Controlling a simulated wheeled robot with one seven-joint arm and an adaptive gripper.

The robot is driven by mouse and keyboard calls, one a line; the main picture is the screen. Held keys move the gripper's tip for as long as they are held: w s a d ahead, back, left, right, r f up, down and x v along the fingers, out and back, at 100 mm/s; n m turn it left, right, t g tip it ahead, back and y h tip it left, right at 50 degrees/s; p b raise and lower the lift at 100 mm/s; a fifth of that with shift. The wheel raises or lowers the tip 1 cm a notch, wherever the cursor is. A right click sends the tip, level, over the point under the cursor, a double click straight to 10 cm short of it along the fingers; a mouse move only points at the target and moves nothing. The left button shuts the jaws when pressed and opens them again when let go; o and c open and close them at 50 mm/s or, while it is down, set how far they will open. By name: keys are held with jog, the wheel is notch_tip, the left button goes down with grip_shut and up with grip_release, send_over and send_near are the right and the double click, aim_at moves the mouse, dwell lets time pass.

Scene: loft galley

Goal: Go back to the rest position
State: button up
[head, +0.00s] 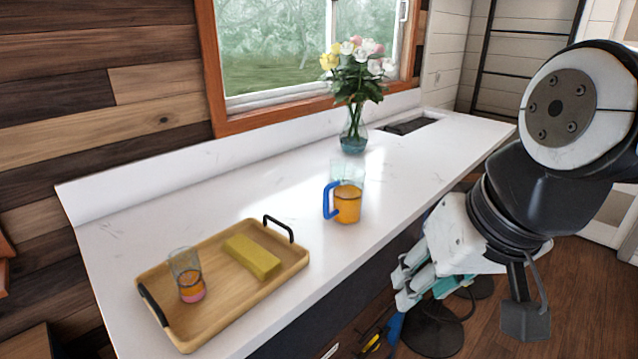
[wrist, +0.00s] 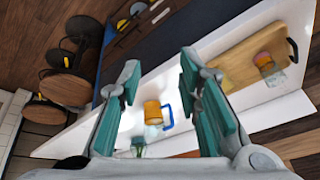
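My gripper (head: 408,282) hangs in front of the counter's front edge at the right of the head view, below counter-top height. In the wrist view its two teal-padded fingers (wrist: 160,72) are spread wide with nothing held between them. A clear pitcher with orange liquid and a blue handle (head: 347,203) stands upright on the white counter (head: 300,200), apart from my gripper. It also shows beyond the fingers in the wrist view (wrist: 153,112).
A wooden tray (head: 215,308) with black handles holds a glass with orange-pink contents (head: 190,280) and a yellow block (head: 252,256). A flower vase (head: 353,135) stands near the window by a dark sink (head: 408,126). Round-topped stools (wrist: 65,88) stand on the floor.

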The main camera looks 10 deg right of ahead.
jog(key=shift+s+d+r+n+t+h, duration=0.25)
jog(key=shift+d+r+n+t+h, duration=0.35)
jog(key=shift+d, duration=0.3)
jog(key=shift+r, duration=0.1)
dwell(0.7)
